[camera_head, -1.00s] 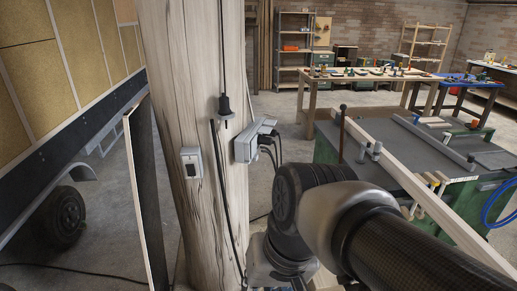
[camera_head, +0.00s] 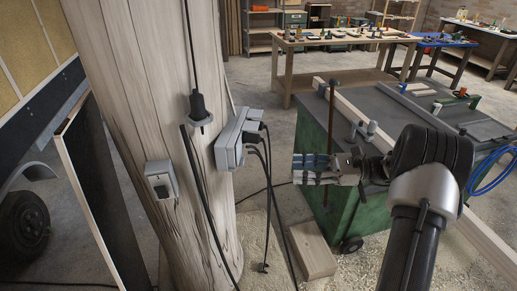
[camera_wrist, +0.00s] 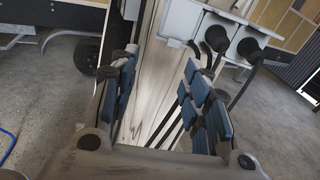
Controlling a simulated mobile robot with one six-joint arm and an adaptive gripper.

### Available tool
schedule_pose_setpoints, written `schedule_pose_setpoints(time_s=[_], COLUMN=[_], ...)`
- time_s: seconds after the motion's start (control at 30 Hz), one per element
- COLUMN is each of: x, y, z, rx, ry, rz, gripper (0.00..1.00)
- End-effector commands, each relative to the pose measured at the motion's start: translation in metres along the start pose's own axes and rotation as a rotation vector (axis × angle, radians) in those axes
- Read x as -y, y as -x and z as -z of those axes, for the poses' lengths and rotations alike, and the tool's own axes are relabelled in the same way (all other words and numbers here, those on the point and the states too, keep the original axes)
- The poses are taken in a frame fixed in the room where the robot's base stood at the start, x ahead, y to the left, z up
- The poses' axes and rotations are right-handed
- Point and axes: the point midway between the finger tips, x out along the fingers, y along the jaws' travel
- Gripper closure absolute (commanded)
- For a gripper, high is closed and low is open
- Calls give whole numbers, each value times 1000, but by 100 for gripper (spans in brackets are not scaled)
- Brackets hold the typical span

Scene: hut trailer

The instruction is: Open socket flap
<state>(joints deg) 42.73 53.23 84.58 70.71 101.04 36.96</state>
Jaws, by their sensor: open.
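A grey multi-socket box (camera_head: 230,140) is fixed to the right side of the wooden post in the head view, with black plugs and cables in its right part. In the wrist view the box (camera_wrist: 183,22) is at the top, with two plugs to its right. A smaller grey box (camera_head: 161,181) with a dark front recess sits lower left on the post. I cannot tell the flap's state. My gripper (camera_head: 297,169) is open and empty, right of the post and apart from both boxes. Its blue-padded fingers (camera_wrist: 160,85) show in the wrist view.
A hanging black connector (camera_head: 201,108) and loose cables run down the post (camera_head: 130,90). A green workbench (camera_head: 365,190) with a long wooden beam is beside my arm. A wooden block (camera_head: 313,250) lies on the floor below my gripper. A dark panel (camera_head: 90,175) leans at left.

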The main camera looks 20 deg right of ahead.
Motion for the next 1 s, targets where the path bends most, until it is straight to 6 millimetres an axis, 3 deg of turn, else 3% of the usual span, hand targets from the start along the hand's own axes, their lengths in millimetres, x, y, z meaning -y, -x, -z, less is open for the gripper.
schedule_pose_setpoints(time_s=[0.17,0.33,1.0], x=[11,13,19], y=[17,3,-133], z=[13,13,4], rx=[73,77,75], ry=[-45,-46,-45], rz=[51,53,51], gripper=[57,57,57])
